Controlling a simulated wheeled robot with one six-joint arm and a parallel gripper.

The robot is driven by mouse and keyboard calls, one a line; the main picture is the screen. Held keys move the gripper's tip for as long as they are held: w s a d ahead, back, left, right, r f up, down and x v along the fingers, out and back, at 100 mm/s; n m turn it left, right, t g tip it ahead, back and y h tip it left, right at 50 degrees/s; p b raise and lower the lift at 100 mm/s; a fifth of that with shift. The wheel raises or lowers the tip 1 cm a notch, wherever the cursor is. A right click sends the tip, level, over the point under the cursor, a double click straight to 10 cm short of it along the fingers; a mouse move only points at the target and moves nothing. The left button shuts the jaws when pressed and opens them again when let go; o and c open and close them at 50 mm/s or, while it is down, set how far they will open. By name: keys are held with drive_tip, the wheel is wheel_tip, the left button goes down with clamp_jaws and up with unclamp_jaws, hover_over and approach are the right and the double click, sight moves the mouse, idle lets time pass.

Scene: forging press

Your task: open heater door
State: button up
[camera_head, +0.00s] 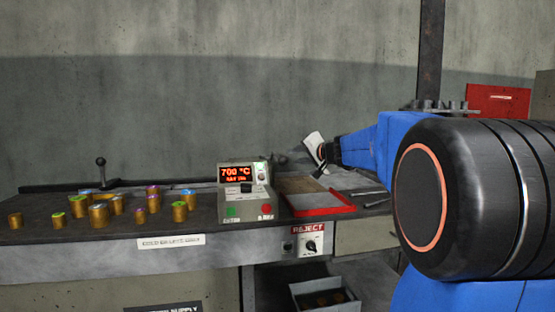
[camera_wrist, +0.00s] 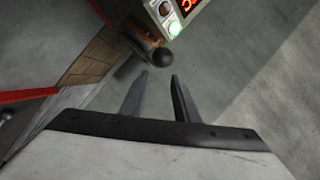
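No heater door can be made out for certain in either view. A control box (camera_head: 245,197) with a red 700 °C display and green and red buttons stands on the bench; its lit edge also shows at the top of the wrist view (camera_wrist: 182,14). My gripper (camera_wrist: 160,76) has its two fingers apart with nothing between them. A black ball knob (camera_wrist: 163,57) shows just beyond the fingertips, apart from them. In the head view my gripper (camera_head: 319,165) is small, to the right of the control box and above the bench; its fingers are hard to make out.
Several brass-coloured billets (camera_head: 98,215) stand on the left bench. A lever with a ball top (camera_head: 100,168) rises behind them. A red-edged tray (camera_head: 325,211) lies right of the control box. A REJECT switch (camera_head: 311,245) is on the bench front, above a bin (camera_head: 325,308).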

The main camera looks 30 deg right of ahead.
drive_tip(key=x, duration=1.3)
clamp_jaws()
